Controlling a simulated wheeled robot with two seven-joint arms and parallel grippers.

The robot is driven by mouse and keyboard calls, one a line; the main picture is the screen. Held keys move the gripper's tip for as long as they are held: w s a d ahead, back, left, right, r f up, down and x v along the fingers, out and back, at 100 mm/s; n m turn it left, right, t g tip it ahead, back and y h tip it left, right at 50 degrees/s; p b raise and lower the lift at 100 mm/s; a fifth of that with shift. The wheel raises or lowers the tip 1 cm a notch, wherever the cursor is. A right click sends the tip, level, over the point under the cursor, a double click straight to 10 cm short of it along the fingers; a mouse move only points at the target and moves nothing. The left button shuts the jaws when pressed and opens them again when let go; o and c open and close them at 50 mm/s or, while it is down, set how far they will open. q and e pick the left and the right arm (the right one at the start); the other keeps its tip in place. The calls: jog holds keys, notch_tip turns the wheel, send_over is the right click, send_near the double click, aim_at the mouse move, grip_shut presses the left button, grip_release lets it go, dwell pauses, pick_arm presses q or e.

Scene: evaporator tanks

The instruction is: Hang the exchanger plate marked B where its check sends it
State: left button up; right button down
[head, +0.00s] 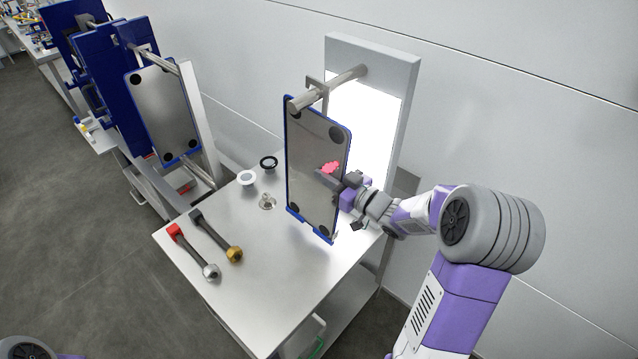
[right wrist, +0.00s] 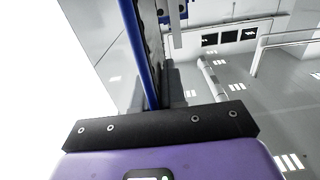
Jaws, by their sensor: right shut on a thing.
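A grey exchanger plate (head: 313,165) with a blue edge and black corner holes is upright in front of a lit white panel (head: 365,115). Its top hanger (head: 317,88) is at a round bar (head: 335,85) that sticks out from the panel frame. A pink patch (head: 330,168) shows on its face near my gripper. My right gripper (head: 338,182) is shut on its right edge. The right wrist view shows the blue edge (right wrist: 138,50) close up. A second plate (head: 164,113) hangs on the blue frame at the left. No letter is readable on either plate. My left gripper is out of view.
The steel table (head: 255,290) holds a red-ended tool (head: 190,248), a black-ended tool (head: 215,235), a white ring (head: 247,177), a black ring (head: 269,162) and a small metal fitting (head: 267,201). Blue press blocks (head: 105,85) stand at the left. The table's front is clear.

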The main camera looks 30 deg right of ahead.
jog(key=shift+r, duration=0.3)
jog(key=shift+r+p, duration=0.7)
jog(key=shift+r, duration=0.05)
jog(key=shift+s, duration=0.15)
dwell(0.4)
jog(key=v, duration=0.6)
jog(key=shift+s+d, duration=0.15)
jog(key=shift+s, duration=0.15)
dwell(0.6)
jog(key=b+v, duration=0.1)
jog(key=v, duration=1.5)
dwell(0.5)
